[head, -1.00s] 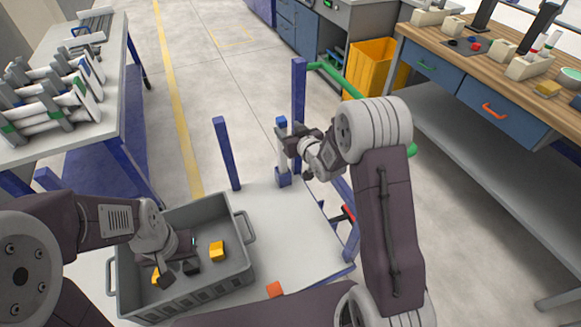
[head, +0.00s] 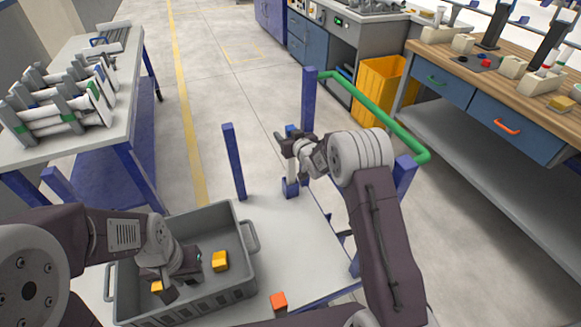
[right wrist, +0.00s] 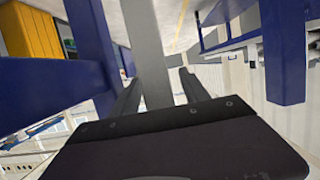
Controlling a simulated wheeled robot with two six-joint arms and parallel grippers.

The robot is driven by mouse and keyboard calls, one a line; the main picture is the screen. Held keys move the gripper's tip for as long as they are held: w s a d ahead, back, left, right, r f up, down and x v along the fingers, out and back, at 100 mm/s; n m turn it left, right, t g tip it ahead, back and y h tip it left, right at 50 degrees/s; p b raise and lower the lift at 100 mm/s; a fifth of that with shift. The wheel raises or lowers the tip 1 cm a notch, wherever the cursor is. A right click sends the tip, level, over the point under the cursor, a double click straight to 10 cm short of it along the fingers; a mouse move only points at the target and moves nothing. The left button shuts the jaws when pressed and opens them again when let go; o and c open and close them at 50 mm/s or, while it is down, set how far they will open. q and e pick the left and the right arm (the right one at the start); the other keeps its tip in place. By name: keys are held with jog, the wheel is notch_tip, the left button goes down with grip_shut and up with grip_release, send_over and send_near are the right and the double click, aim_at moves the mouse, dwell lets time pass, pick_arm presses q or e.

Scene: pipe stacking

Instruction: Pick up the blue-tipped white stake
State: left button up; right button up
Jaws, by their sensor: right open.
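The blue-tipped white stake (head: 293,174) stands upright in a blue socket (head: 290,188) on the cart. Its blue tip (head: 291,130) shows just above my right gripper (head: 287,141), which hides the part below the tip. In the right wrist view a pale grey post, apparently the stake (right wrist: 147,50), runs between the two fingers of my right gripper (right wrist: 160,88). The jaws are open around it; I cannot tell if either finger touches it. My left gripper (head: 168,288) is low in the grey bin; its jaws are not clear.
The grey bin (head: 250,237) holds yellow blocks (head: 220,261). An orange block (head: 278,302) lies on the cart top (head: 285,245). Blue corner posts (head: 233,160) and a green handle (head: 390,118) rise around the stake. Racks of white pipes (head: 60,105) stand on the left table.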

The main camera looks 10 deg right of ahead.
grip_shut()
jog(key=shift+r, duration=0.1)
notch_tip(320, 180, up, 20)
jog(key=p, duration=1.1)
jog(key=shift+p, duration=0.4)
